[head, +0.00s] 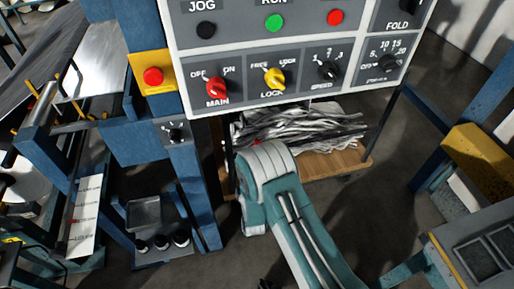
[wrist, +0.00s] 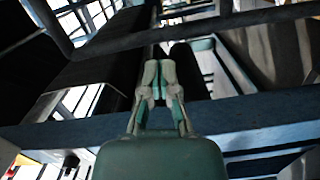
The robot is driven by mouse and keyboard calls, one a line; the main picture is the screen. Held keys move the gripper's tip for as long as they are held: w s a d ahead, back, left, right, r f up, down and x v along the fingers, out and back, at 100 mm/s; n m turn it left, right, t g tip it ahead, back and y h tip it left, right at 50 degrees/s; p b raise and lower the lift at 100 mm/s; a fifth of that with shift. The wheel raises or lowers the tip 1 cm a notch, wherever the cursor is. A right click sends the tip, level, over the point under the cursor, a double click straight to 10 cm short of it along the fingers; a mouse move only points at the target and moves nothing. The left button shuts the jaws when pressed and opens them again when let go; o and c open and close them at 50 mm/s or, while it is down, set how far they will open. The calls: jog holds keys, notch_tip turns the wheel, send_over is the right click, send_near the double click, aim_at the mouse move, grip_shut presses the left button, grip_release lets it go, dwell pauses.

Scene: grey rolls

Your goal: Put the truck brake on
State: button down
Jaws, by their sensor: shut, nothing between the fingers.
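I cannot pick out the truck or its brake with certainty in either view. My gripper (wrist: 158,80) shows in the middle of the wrist view, with its two pale fingers close together and nothing between them. It points at dark, blue-framed machinery, in front of a dark roller-like shape (wrist: 190,72). No contact with anything is visible. In the head view my teal and white arm rises from the bottom centre below the control panel; the gripper itself is hidden there.
A grey control panel (head: 240,85) spans the top, with a red MAIN knob (head: 216,87) and yellow LOCK knob (head: 275,78). A red button (head: 153,76) sits on a yellow plate. Behind my arm, shredded paper (head: 300,128) lies over a wooden board (head: 330,163). Blue frames stand on both sides.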

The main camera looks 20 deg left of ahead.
jog(key=shift+d, duration=0.15)
jog(key=w+a, duration=0.1)
jog(key=w, duration=1)
jog(key=shift+w+a+f, duration=0.25)
jog(key=shift+f, duration=0.2)
jog(key=shift+w+d+r+m, duration=0.15)
jog(key=shift+w+d+m, duration=0.1)
jog(key=shift+d+m, duration=0.15)
